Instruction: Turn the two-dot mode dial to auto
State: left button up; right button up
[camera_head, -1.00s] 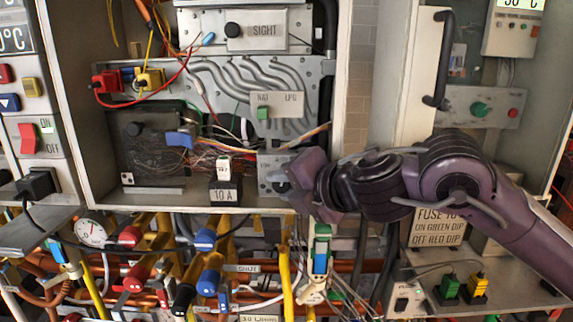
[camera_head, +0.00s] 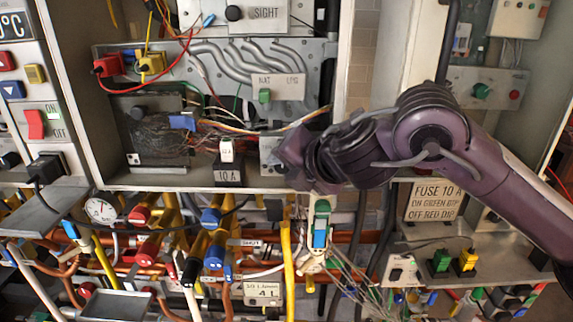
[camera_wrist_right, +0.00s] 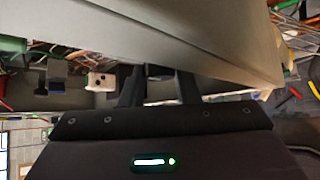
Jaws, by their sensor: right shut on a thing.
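My right gripper (camera_head: 295,157) reaches in from the right at the lower right corner of the open cabinet, against a small metal plate (camera_head: 268,150). In the right wrist view its two dark fingers (camera_wrist_right: 158,88) close on a small dark knob (camera_wrist_right: 159,71) beside a grey wall. In the head view the gripper covers this knob, so its dots, marks and setting cannot be read. I cannot confirm that it is the two-dot mode dial. My left gripper is not in view.
The cabinet's right wall (camera_head: 345,70) stands close beside my right wrist. Left of the plate are a 10 A block (camera_head: 228,174) and loose wires. Pipes and valves (camera_head: 212,217) crowd the space below. A green knob (camera_head: 481,90) sits on the right panel.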

jog(key=o, duration=0.7)
jog(key=b+v, duration=0.2)
jog(key=v, duration=0.5)
jog(key=shift+s+d, duration=0.25)
jog(key=shift+r, duration=0.15)
